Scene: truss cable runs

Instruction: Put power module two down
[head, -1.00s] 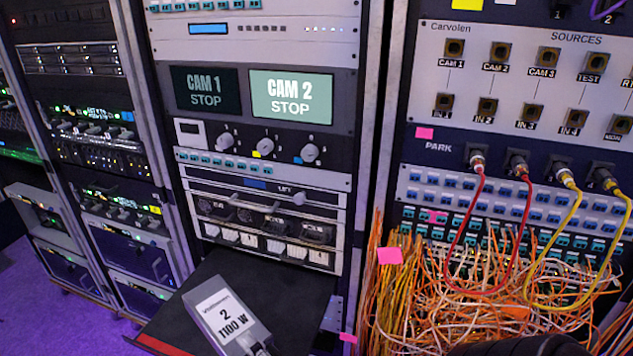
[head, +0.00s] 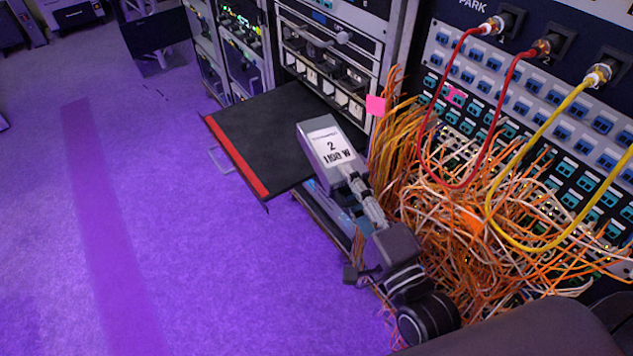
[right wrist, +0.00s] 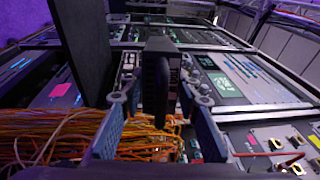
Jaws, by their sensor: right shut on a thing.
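Power module two (head: 318,137) is a grey box with a white label reading "2" and "1100 W". In the head view it shows over the right part of a pulled-out black shelf (head: 245,130) with a red front edge. I cannot tell whether it touches the shelf. My right gripper (head: 356,190) is shut on the module's near end. In the right wrist view a dark upright part (right wrist: 158,85) stands between the two blue-grey fingers, and a large dark slab (right wrist: 80,50) is at the upper left. My left gripper is not in view.
A tangle of orange and white cables (head: 470,225) lies close to the right of my right arm. Red and yellow patch cords (head: 512,110) loop from the panel. A pink tag (head: 376,105) hangs near the rack post. Purple floor (head: 190,260) is open at left.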

